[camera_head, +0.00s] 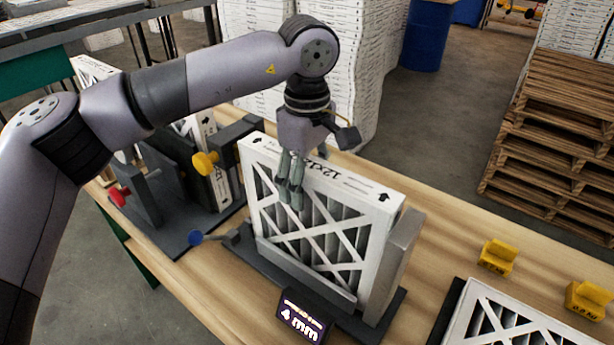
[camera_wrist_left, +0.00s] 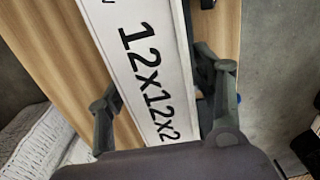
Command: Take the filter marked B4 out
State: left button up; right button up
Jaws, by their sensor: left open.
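A white-framed pleated filter (camera_head: 318,235) stands upright in a dark holder (camera_head: 372,300) on the wooden bench. Its top edge reads "12x12x2"; I see no B4 mark that I can read. My left gripper (camera_head: 294,190) is over this top edge, with finger parts in front of the filter's near face. In the left wrist view the open fingers (camera_wrist_left: 158,78) are on either side of the white frame (camera_wrist_left: 145,70). Whether either finger touches it I cannot tell. My right gripper is not in view.
A small display (camera_head: 302,317) reads "4 mm" before the holder. Another fixture (camera_head: 185,190) with red and yellow knobs stands at left. Yellow blocks (camera_head: 497,257) and another filter (camera_head: 505,325) are at right.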

pick_arm(q)
jog(key=shift+f, duration=0.2)
jog(key=c, duration=1.3)
jog(key=shift+c, duration=0.2)
jog(key=shift+w+a+r, duration=0.15)
jog(key=shift+a, duration=0.1)
dwell(0.3)
jog(key=o, duration=0.9)
jog(key=shift+o, duration=0.2)
